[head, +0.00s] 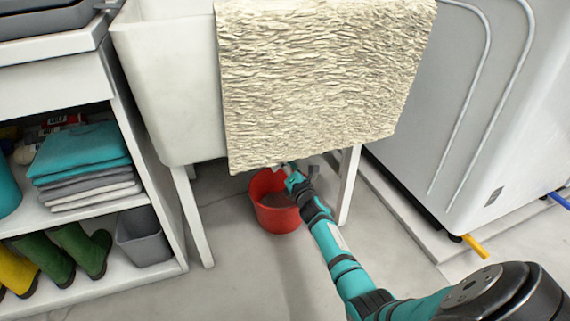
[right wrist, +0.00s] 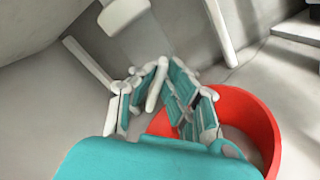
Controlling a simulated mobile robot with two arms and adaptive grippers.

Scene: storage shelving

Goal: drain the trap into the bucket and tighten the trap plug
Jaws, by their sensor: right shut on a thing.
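The red bucket (head: 277,216) stands on the floor under the sink; its rim also shows in the right wrist view (right wrist: 262,120). A greyish surface shows inside it; I cannot tell whether it is water. My right gripper (head: 290,172) reaches under the sink, above the bucket. In the right wrist view, my right gripper (right wrist: 158,78) is shut on a small pale part, apparently the trap plug, mostly hidden between the fingers. The trap itself is hidden behind the towel in the head view. My left gripper is out of view.
A cream towel (head: 315,75) hangs over the white sink (head: 165,90) and hides its underside. Sink legs (head: 192,215) flank the bucket. A shelf unit (head: 150,235) stands left, a white appliance (head: 470,110) right. The floor in front is clear.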

